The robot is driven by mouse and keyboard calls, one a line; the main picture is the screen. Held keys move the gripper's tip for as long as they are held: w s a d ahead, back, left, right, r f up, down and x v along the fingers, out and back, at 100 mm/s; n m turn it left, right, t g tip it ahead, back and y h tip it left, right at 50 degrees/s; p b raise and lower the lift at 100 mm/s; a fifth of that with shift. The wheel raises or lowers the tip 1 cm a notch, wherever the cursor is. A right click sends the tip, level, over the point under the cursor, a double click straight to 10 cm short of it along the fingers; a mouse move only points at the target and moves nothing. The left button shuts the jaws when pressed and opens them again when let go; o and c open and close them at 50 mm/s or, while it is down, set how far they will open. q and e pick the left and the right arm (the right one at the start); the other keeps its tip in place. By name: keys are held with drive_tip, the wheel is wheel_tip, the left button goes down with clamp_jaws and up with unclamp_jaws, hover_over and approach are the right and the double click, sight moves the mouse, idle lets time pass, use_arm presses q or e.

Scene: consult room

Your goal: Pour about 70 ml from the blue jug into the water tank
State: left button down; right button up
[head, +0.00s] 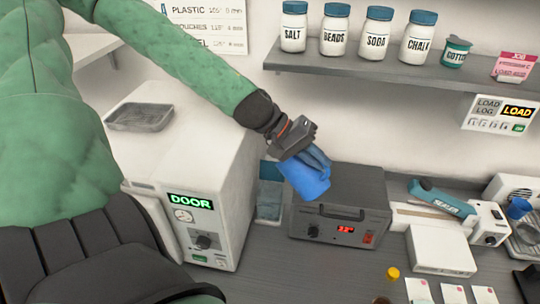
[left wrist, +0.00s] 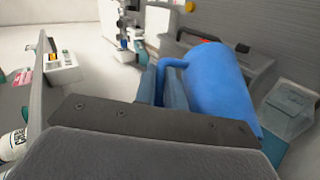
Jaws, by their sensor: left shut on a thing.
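The blue jug (head: 306,180) is held by its handle in my left gripper (head: 303,148), which is shut on it. The jug looks tilted in the head view, above the left part of a grey box with a red display. In the left wrist view the jug (left wrist: 215,88) lies beyond the gripper (left wrist: 165,90). I cannot see into its mouth or see any stream. A see-through blue container (head: 268,205), probably the water tank, stands between the white DOOR machine and the grey box. It also shows in the left wrist view (left wrist: 288,108), beside the jug. My right gripper is out of view.
The white DOOR machine (head: 190,165) bears a grey tray (head: 140,117). The grey box (head: 350,205) has a carry handle. A shelf (head: 350,63) with labelled jars overhangs the back. A teal-handled sealer (head: 440,195) and several cards occupy the right counter.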

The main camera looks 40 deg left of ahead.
use_arm(q)
drive_tip(key=shift+a, duration=0.1)
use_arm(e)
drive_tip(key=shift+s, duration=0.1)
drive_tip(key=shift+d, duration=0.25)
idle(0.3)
use_arm(q)
drive_tip(key=shift+a+h, duration=0.1)
drive_tip(key=shift+h, duration=0.2)
drive_tip(key=shift+a+r+h, duration=0.15)
drive_tip(key=shift+a+h, duration=0.05)
drive_tip(key=shift+h, duration=0.1)
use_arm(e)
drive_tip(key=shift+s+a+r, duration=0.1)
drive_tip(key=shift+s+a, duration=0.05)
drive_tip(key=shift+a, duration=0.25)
use_arm(q)
drive_tip(key=shift+a, duration=0.15)
drive_tip(key=shift+a+p, duration=0.1)
drive_tip(key=shift+p, duration=0.25)
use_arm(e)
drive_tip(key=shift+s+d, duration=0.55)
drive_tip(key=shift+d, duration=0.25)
use_arm(q)
drive_tip(key=shift+h, duration=0.3)
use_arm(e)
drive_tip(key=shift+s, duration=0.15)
